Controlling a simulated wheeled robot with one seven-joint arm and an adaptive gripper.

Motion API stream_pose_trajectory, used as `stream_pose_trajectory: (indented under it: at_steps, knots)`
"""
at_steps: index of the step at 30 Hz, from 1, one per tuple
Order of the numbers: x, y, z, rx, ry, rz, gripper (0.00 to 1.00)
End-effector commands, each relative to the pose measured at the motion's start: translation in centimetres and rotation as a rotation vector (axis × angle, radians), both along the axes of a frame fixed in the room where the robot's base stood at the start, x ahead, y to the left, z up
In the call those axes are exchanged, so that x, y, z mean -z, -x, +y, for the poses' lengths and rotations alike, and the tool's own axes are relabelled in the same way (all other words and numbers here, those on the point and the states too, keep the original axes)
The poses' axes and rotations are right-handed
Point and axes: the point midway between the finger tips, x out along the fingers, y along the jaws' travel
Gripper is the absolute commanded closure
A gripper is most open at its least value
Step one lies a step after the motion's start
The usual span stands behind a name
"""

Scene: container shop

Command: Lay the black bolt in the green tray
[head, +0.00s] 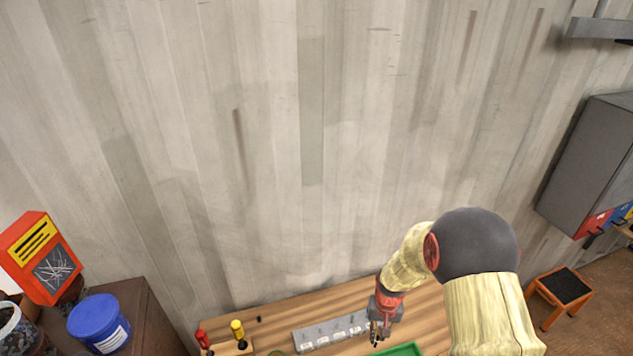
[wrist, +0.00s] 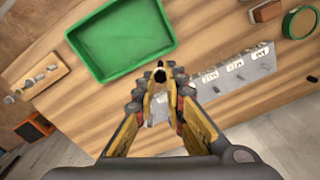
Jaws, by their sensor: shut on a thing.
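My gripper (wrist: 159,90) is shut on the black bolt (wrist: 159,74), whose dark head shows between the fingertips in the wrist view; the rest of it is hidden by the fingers. The green tray (wrist: 78,42) lies on the wooden bench just beyond the fingertips, to the upper left in the wrist view, and its visible floor looks empty. In the head view my gripper (head: 379,332) is low over the bench, and only an edge of the green tray (head: 402,349) shows at the bottom. The bolt cannot be made out there.
A grey labelled holder (head: 327,334) lies beside my gripper on the bench (wrist: 45,65). A block with red and yellow handled tools (head: 237,330) stands at left. A wooden piece with small grey parts (wrist: 45,76) lies near the tray. A blue-lidded tub (head: 98,320) stands far left.

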Motion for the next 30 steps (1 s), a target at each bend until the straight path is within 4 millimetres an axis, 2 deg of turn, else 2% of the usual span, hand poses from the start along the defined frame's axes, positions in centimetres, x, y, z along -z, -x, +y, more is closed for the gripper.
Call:
stream_pose_trajectory:
  at_steps: [6, 12, 17, 22, 30]
  knots:
    - [-0.1, 1.5, 0.0, -0.018, 0.0, 0.0, 1.0]
    - [-1.4, 1.4, 0.0, -0.04, 0.0, -0.003, 1.0]
    - [-3.3, -0.4, 0.0, -0.058, 0.0, -0.004, 1.0]
    - [-4.8, -3.1, 0.0, -0.078, 0.0, -0.006, 1.0]
    - [-6.2, -7.1, 0.0, -0.103, 0.001, -0.005, 1.0]
